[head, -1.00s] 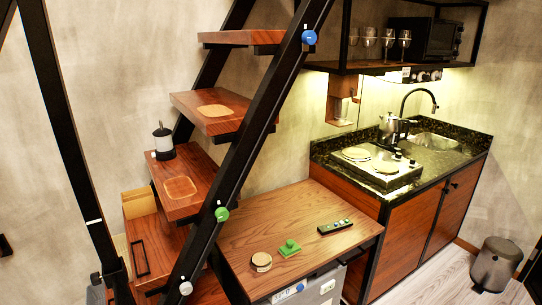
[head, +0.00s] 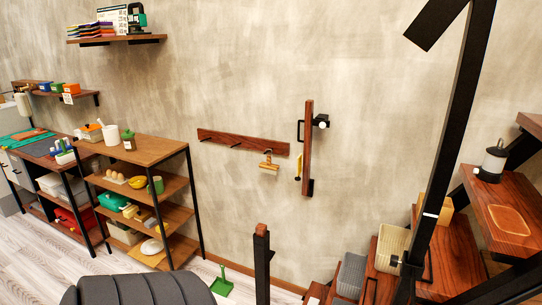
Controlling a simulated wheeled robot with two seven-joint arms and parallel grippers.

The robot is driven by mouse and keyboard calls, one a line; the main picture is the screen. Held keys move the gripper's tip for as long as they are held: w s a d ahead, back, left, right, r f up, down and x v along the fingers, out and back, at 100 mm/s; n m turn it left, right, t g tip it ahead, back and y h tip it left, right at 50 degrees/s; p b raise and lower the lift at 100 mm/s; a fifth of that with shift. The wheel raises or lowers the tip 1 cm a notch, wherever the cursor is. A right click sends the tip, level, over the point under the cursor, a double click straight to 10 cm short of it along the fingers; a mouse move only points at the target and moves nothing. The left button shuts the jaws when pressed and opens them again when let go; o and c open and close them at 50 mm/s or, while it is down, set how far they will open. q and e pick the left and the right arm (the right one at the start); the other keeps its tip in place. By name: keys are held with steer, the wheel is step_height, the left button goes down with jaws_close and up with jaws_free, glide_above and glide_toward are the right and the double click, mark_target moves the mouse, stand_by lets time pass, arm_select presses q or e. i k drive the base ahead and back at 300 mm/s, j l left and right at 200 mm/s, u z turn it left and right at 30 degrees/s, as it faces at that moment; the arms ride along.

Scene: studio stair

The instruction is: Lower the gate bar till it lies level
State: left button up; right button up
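The gate bar (head: 308,150) is a reddish-brown wooden bar standing upright against the grey wall, right of the picture's middle. A black handle (head: 300,131) sticks out on its left side, and a black fitting with a white knob (head: 321,121) sits at its upper right. A small black piece shows at its foot. A short dark post (head: 262,262) with a wooden top stands in front and lower left of the bar. Neither of my grippers is in view.
A wooden peg rail (head: 222,139) with a hanging brush (head: 268,165) is left of the bar. Stairs (head: 450,260) with baskets and a black stringer stand at right. A loaded shelf unit (head: 150,150) and a dark grey padded seat (head: 140,290) are at left. A green dustpan (head: 221,284) lies on the floor.

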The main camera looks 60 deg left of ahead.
mark_target(309, 103)
steer(key=k+j+u, duration=0.1)
steer(key=j, duration=0.3)
steer(key=k+j, duration=0.25)
steer(key=j, duration=0.2)
steer(key=k+j+u, duration=0.15)
steer(key=j, duration=0.3)
steer(key=k+j, duration=0.1)
steer(key=j, duration=0.35)
steer(key=k+j+u, duration=0.15)
steer(key=j, duration=0.3)
steer(key=k+j+u, duration=0.1)
steer(key=j, duration=0.35)
steer(key=k+j, duration=0.1)
steer(key=j, duration=0.4)
steer(key=u, duration=0.05)
